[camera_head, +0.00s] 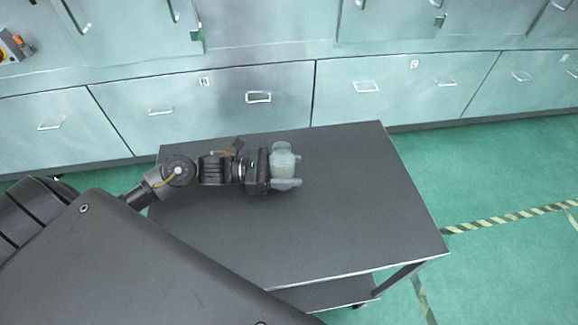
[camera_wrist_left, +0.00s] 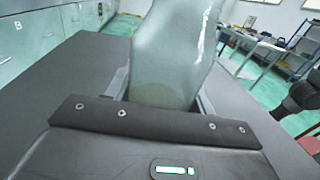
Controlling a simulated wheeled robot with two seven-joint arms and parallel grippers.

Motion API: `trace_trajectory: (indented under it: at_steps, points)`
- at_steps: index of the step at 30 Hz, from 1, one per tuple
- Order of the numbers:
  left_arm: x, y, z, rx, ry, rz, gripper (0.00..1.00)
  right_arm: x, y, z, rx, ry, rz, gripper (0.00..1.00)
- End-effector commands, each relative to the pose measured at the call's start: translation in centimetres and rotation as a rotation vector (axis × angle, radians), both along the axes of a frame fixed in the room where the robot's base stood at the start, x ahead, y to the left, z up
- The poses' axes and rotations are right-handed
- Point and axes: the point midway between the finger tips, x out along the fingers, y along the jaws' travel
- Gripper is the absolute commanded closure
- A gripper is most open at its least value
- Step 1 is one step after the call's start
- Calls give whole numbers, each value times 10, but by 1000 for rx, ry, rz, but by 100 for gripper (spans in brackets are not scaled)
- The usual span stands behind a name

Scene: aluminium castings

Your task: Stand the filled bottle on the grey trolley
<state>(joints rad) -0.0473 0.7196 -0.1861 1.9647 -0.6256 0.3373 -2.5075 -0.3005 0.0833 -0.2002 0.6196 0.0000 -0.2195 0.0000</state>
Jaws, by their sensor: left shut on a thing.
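The bottle (camera_head: 284,163) is pale, translucent and greyish green. It is between the fingers of my left gripper (camera_head: 288,184), which is shut on it, over the left half of the grey trolley's top (camera_head: 350,200). In the left wrist view the bottle (camera_wrist_left: 172,55) stands upright between the two fingers, and its upper end is cut off by the frame. The trolley top (camera_wrist_left: 75,68) spreads out around and behind it there. I cannot tell whether the bottle's base touches the trolley top. My right gripper is not in view.
Steel cabinets with drawers (camera_head: 210,105) run along the back behind the trolley. The right part of the trolley top is bare. Green floor with striped tape (camera_head: 500,218) lies to the right. The left wrist view shows a table (camera_wrist_left: 262,55) and shelves further off.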

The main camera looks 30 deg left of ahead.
Motion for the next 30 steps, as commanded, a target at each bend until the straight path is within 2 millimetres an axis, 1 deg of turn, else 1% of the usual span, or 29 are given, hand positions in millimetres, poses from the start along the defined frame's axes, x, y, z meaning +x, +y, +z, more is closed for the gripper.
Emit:
trace_trajectory:
  at_steps: [6, 10, 11, 15, 23, 26, 29, 30]
  points:
    - [0, 0, 0, 0, -1, 0, 73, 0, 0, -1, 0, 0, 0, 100]
    - [0, 0, -4, 0, -1, 0, 73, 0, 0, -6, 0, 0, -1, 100]
    - [0, 0, -3, 0, -1, 0, 43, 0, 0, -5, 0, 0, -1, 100]
    - [0, 0, -2, 0, 0, 0, 24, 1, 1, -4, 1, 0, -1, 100]
    - [0, 0, -2, 0, 0, 0, 24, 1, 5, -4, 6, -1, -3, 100]
    - [0, 0, 2, 0, 0, 0, 24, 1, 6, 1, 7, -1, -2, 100]
    - [-5, 10, -4, 3, 1, 2, 24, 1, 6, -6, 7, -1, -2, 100]
    - [-9, 17, -5, 4, 1, 2, 24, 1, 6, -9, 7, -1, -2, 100]
